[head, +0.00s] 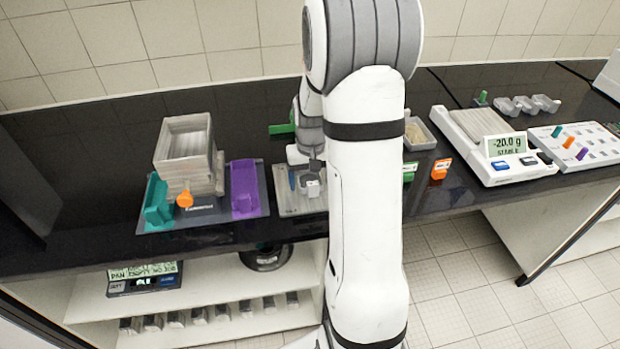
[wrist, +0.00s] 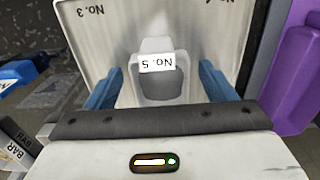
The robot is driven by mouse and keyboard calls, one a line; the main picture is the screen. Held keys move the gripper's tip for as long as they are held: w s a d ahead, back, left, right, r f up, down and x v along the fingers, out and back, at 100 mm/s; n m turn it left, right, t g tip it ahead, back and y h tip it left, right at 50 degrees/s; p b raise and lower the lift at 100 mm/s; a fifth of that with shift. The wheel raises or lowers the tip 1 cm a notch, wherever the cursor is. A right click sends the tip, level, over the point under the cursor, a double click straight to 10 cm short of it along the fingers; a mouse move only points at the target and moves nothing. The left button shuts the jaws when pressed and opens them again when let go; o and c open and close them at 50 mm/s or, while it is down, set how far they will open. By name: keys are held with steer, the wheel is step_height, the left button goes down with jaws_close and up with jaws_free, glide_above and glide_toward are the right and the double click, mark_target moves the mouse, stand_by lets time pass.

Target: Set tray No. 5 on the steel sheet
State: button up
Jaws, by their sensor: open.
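Tray No. 5 (wrist: 160,82) is a small grey tray with a white label, upside down in the wrist view. In the head view the tray (head: 311,185) is near the right part of the visible steel sheet (head: 288,207). My gripper (head: 303,168) is there too, partly hidden by my arm.
Left of the sheet stands a sieve stack (head: 187,150) between a teal block (head: 157,205) and a purple block (head: 244,190). To the right are an orange block (head: 440,169), a granule-filled container (head: 420,135) and a balance (head: 480,130) reading -20.0 g. Several small trays (head: 527,104) stand behind it.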

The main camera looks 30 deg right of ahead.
step_height(320, 180, up, 12)
steer(key=s+a+r+n+t, duration=0.3)
steer(key=s+a, duration=1)
steer(key=s, duration=0.5)
steer(key=shift+s+a, duration=0.25)
steer(key=shift+a, duration=0.15)
